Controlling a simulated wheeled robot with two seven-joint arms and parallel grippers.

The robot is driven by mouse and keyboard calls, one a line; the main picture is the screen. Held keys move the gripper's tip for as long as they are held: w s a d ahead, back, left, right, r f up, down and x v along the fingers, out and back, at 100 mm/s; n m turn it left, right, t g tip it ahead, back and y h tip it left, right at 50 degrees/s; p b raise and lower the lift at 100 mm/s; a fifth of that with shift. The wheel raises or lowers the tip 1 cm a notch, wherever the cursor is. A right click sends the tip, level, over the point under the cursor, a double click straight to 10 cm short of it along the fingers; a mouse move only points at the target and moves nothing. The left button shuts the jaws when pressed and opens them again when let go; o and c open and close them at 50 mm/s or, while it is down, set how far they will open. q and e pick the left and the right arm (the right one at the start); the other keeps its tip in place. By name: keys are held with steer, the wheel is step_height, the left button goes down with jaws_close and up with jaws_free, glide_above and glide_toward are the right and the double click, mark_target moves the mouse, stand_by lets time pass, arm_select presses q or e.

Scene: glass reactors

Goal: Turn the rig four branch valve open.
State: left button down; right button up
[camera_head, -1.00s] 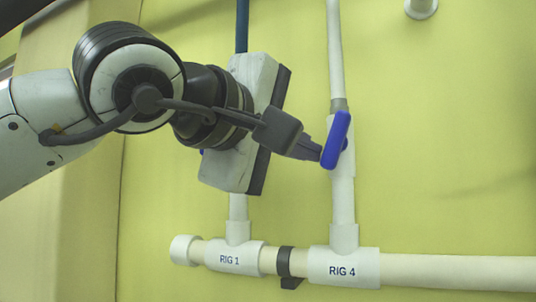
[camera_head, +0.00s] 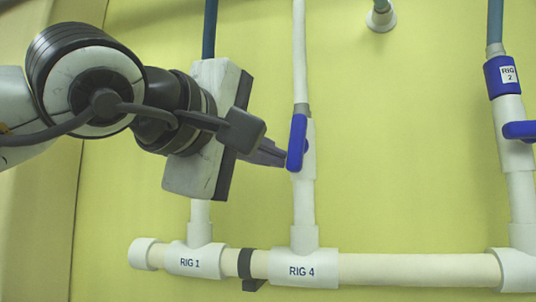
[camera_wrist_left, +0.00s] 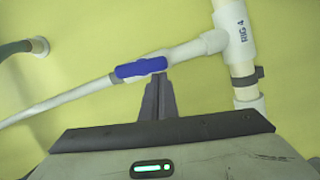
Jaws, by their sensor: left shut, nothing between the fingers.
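The rig four branch valve has a blue lever handle (camera_head: 297,142) on the white vertical branch above the RIG 4 tee (camera_head: 301,270). The handle lies nearly in line with its pipe in the head view. In the left wrist view the handle (camera_wrist_left: 141,68) is at a slight angle to the pipe. My left gripper (camera_head: 281,158) is shut and empty. Its fingertips are at the left side of the handle's lower part; they look to be touching it or very close. The fingers (camera_wrist_left: 160,82) point at the handle in the wrist view. My right gripper is not in view.
The RIG 1 tee (camera_head: 197,261) and its branch stand close on the left, partly behind my left gripper. A RIG 2 branch with a blue handle (camera_head: 520,130) is at the right edge. A dark clamp (camera_head: 246,268) holds the header.

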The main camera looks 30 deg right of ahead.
arm_select(q)
steer(key=shift+a, duration=0.1)
steer(key=s+a+r+b, duration=0.1)
steer(key=a, duration=1)
steer(key=shift+s+a, duration=0.2)
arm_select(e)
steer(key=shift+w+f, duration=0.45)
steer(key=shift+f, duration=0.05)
